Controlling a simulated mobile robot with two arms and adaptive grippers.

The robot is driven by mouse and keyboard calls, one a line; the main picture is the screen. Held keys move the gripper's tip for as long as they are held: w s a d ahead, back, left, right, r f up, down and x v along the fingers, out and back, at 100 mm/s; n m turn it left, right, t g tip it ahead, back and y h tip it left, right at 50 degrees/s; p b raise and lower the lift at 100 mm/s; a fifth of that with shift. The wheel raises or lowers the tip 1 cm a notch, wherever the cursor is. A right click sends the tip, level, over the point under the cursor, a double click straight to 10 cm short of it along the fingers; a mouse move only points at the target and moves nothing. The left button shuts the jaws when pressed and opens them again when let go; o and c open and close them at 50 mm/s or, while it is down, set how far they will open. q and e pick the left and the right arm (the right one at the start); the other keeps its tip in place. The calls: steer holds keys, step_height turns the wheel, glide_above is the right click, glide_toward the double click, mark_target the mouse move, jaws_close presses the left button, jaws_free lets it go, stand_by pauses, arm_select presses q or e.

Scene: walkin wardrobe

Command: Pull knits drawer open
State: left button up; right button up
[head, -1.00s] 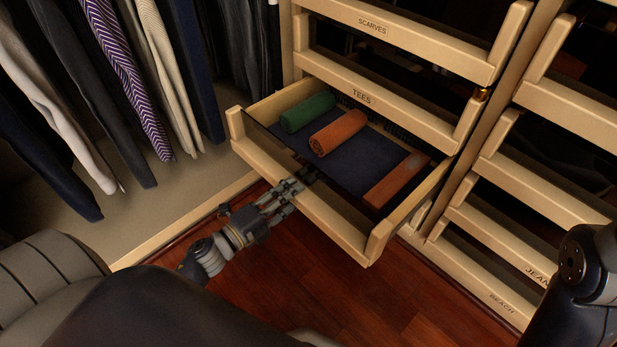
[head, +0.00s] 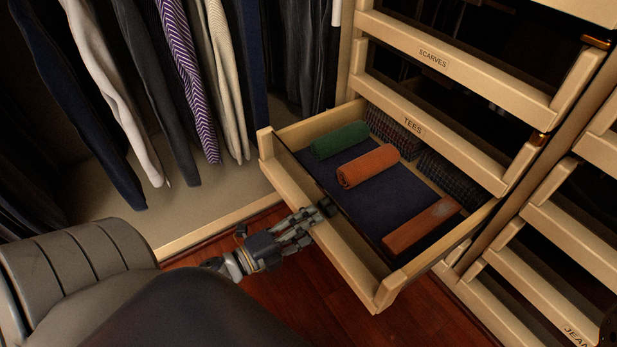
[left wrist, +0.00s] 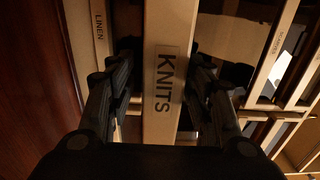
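The knits drawer (head: 347,257) is a pale wooden pull-out tray, standing well out of the cabinet below the TEES drawer (head: 440,131). In the left wrist view its front board (left wrist: 163,118) carries the label KNITS. My left gripper (head: 322,211) is at the board's top edge, left of its middle. Its fingers (left wrist: 163,70) lie on both sides of the board and appear closed on it. Inside the drawer lie a green roll (head: 340,139), an orange roll (head: 368,166), a flat orange-brown piece (head: 422,227) and dark checked folded items (head: 394,131). My right gripper is not in view.
The SCARVES drawer (head: 470,72) is above. More drawers (head: 570,245) stand at the right. Hanging clothes (head: 180,85) fill the left side. Red-brown wooden floor (head: 300,300) is free in front of the drawer.

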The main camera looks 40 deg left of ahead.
arm_select(q)
steer(key=shift+r, duration=0.15)
steer(key=shift+a, duration=0.1)
steer(key=v, duration=1.2)
stand_by(0.4)
